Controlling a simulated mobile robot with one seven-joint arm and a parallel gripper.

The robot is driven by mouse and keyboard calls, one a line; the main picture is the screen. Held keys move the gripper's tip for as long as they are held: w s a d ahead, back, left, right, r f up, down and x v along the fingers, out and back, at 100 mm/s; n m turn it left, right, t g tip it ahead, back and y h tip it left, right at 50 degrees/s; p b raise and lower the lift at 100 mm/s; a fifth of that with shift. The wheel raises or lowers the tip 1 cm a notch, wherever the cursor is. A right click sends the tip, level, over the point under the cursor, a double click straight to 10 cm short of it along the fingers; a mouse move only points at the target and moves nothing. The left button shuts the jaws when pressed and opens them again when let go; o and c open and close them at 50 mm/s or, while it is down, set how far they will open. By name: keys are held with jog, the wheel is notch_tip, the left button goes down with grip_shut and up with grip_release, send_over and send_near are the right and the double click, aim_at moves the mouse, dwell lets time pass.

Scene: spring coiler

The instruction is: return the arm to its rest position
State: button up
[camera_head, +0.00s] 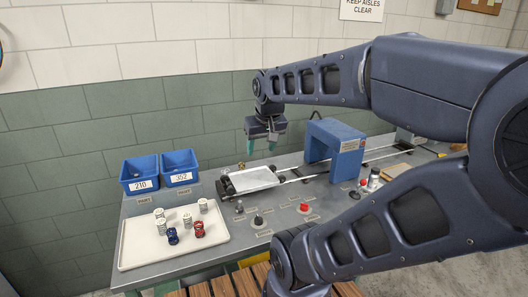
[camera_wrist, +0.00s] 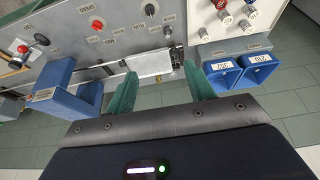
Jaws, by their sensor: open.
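My gripper (camera_head: 264,146) hangs above the back part of the bench in the head view, with its two green fingers pointing down. In the wrist view the fingers (camera_wrist: 160,92) stand well apart with nothing between them, so the gripper is open and empty. It is over the area behind the flat metal plate (camera_head: 250,180) and apart from it. My arm reaches in from the right, bent high over the bench.
A blue arch (camera_head: 335,143) stands over the rail, right of my gripper. Two blue bins (camera_head: 139,174) (camera_head: 179,168) sit at the back left. A white tray (camera_head: 145,246) holds cans and toy cars. Knobs, including a red one (camera_head: 304,207), line the front. A wall stands behind.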

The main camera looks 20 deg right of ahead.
jog(key=shift+s+a+f, duration=0.1)
jog(key=shift+s+f, duration=0.15)
jog(key=shift+s, duration=0.3)
jog(key=shift+s+f, duration=0.2)
jog(key=shift+s, duration=0.35)
dwell(0.6)
